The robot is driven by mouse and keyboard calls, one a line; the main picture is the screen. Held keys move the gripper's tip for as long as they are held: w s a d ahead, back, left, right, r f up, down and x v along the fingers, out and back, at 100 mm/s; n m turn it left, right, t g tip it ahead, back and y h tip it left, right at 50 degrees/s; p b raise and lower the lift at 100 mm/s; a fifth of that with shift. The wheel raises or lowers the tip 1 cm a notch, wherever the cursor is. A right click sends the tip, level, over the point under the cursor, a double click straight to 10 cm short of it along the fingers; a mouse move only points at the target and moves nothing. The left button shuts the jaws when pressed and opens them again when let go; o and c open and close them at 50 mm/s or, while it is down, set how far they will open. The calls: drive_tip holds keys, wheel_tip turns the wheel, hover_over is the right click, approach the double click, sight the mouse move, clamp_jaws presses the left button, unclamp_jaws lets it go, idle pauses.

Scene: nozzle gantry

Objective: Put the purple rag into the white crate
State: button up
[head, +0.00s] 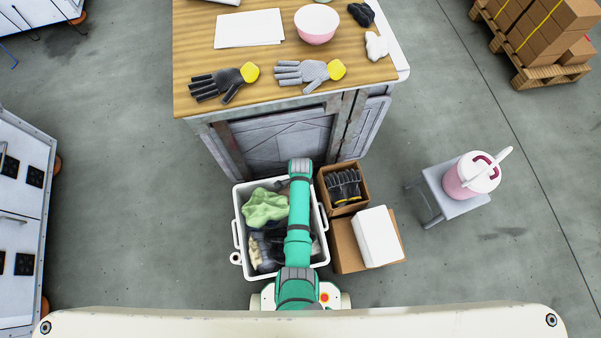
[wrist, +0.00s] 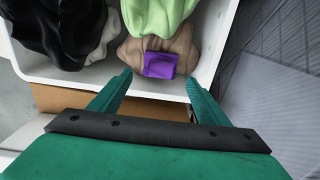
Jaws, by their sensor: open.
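In the head view the crate (head: 238,205) stands on the floor below the workbench, and I cannot make out the purple rag there; my arm covers part of the crate. My gripper (wrist: 158,78) is open, its two fingertips apart on either side of the purple rag in the picture. Nothing is held between them. I cannot tell how far above the rag they are.
A green cloth (head: 265,206) and dark and pale cloths share the crate. A cardboard box with dark gloves (head: 343,187) and a box with a white block (head: 378,236) stand just right. The workbench (head: 215,60) rises behind. The floor left of the crate is clear.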

wheel_tip(320, 180, up, 7)
drive_tip(key=s+d+r+n+t+h, duration=0.1)
drive_tip(key=s+d+r+n+t, duration=0.1)
drive_tip(key=s+d+n+t, duration=0.3)
drive_tip(key=s+d+r+n+t, duration=0.2)
drive_tip(key=s+d+n, duration=0.1)
drive_tip(key=s, duration=0.5)
drive_tip(key=s+a+r+n+t, duration=0.2)
drive_tip(key=s+a+r, duration=0.1)
drive_tip(key=r, duration=0.8)
drive_tip(key=s+a+r+n+t, duration=0.2)
drive_tip(key=s+r, duration=0.3)
drive_tip(key=r, duration=0.6)
drive_tip(key=s+a+r+n+t+y, duration=0.1)
drive_tip(key=s+a+r+n+t, duration=0.2)
drive_tip(key=r, duration=0.8)
drive_tip(key=shift+s+a+n+t, duration=0.35)
drive_tip(key=shift+s+t, duration=0.35)
drive_tip(key=shift+s, duration=0.3)
drive_tip(key=shift+f, duration=0.1)
